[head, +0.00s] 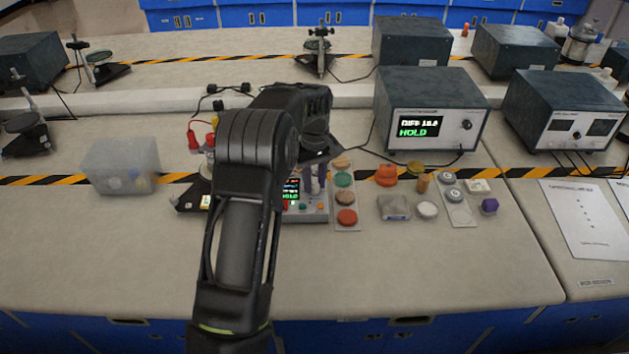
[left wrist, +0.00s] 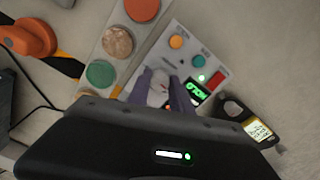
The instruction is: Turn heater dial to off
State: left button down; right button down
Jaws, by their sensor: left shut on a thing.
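The heater control box (head: 312,215) is a pale grey panel on the bench, partly hidden by my left arm in the head view. In the left wrist view the panel (left wrist: 216,58) shows orange, teal and red buttons, a lit green lamp and a small display with green text. The pale heater dial (left wrist: 158,87) sits on this panel between the purple-grey fingers of my left gripper (left wrist: 162,91). The fingers are shut on it. In the head view my left gripper (head: 316,180) points down at the box, and the dial is hidden there. My right gripper is out of view.
A strip of coloured discs (head: 346,197) lies right beside the box. A clear bin (head: 120,166) stands left. A grey instrument (head: 431,110) with a lit HOLD display stands behind. Small parts, including an orange knob (head: 387,174), lie right. The front bench is clear.

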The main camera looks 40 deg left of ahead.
aim_at(315, 185)
pick_arm(q)
jog(key=shift+n, duration=1)
jog(key=c, duration=1.1)
grip_release()
jog(key=shift+c, duration=0.2)
jog(key=shift+r, duration=0.15)
notch_tip(315, 185, up, 8)
jog(key=shift+f+b, duration=0.2)
jog(key=shift+b, duration=0.2)
